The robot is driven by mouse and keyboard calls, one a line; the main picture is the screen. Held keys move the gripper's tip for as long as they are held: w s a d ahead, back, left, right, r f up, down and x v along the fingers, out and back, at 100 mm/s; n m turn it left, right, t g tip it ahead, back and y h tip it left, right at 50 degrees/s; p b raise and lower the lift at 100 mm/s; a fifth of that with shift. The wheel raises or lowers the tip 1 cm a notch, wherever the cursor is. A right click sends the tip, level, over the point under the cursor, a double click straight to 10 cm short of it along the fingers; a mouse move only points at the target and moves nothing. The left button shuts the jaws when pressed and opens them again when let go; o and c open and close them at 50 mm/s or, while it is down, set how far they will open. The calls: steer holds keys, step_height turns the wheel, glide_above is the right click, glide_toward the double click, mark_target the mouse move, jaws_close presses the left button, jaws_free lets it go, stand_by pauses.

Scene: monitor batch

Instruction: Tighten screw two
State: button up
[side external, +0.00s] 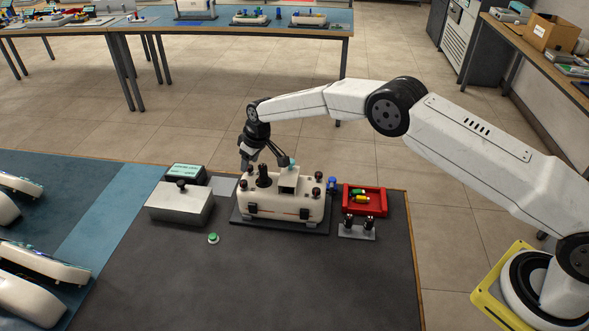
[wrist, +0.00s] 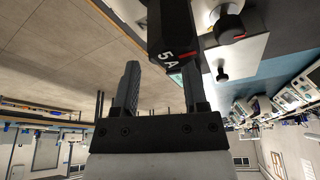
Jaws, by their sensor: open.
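A cream monitor housing (side external: 283,207) sits on a dark base plate, with several dark-capped screws at its corners, such as one at the right (side external: 318,177). Which one is screw two cannot be told. A black upright piece (side external: 264,177) stands on top of the housing. Contact cannot be told.
A grey box with a black knob (side external: 180,203) stands left of the housing, with a small display (side external: 186,172) behind. A green button (side external: 212,238) is in front. Right are a red tray (side external: 365,211) and a metal holder (side external: 357,232). The front mat is clear.

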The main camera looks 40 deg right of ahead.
steer(key=shift+f, duration=0.95)
jaws_close()
steer(key=shift+a+m+h, duration=0.1)
steer(key=shift+m+h, duration=0.5)
steer(key=shift+m, duration=1.4)
steer(key=shift+o, duration=1.1)
jaws_free()
steer(key=shift+r, duration=0.15)
